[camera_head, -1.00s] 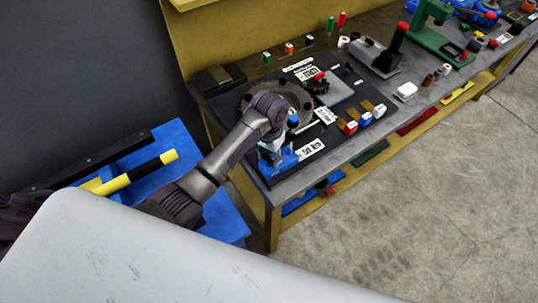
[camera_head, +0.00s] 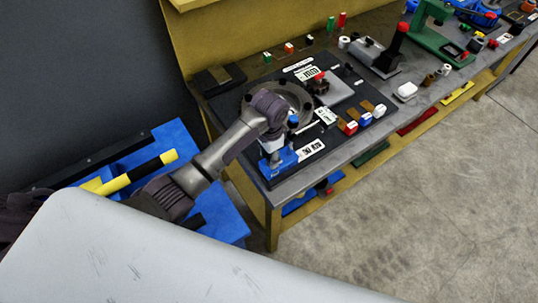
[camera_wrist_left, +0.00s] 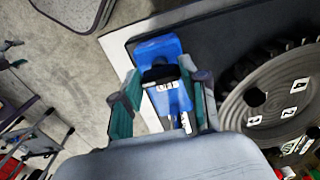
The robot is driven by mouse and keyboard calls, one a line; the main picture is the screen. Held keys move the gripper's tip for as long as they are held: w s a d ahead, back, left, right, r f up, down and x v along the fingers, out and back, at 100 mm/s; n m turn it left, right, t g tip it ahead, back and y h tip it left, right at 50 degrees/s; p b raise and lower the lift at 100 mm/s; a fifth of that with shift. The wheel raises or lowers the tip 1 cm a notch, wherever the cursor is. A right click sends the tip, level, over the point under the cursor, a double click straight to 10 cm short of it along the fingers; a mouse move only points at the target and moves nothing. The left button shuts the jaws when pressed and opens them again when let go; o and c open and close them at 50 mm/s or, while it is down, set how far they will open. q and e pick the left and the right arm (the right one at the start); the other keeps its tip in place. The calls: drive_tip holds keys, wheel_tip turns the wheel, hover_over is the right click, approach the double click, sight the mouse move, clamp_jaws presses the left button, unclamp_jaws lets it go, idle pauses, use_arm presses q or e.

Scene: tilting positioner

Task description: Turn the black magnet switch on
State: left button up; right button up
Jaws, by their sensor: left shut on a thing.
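The black magnet switch (camera_wrist_left: 158,74) sits on a blue magnet base (camera_wrist_left: 170,103) with white markings in the left wrist view. The base also shows in the head view (camera_head: 280,166), at the near corner of the black plate. My left gripper (camera_wrist_left: 163,86) has its fingers on both sides of the switch and is shut on it. In the head view my left gripper (camera_head: 274,148) points down over the blue base, and my wrist hides the switch. My right gripper is not in view.
A grey round positioner disc (camera_wrist_left: 275,95) lies right beside the gripper. Red, white and blue blocks (camera_head: 365,119) stand along the bench's front edge. A grey block with a red knob (camera_head: 320,77) stands farther back. Open floor lies right of the bench.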

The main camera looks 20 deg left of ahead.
use_arm(q)
drive_tip(key=shift+d, duration=0.1)
drive_tip(key=o, duration=1.1)
drive_tip(key=shift+o, duration=0.2)
wheel_tip(320, 180, up, 12)
drive_tip(key=shift+f, duration=0.1)
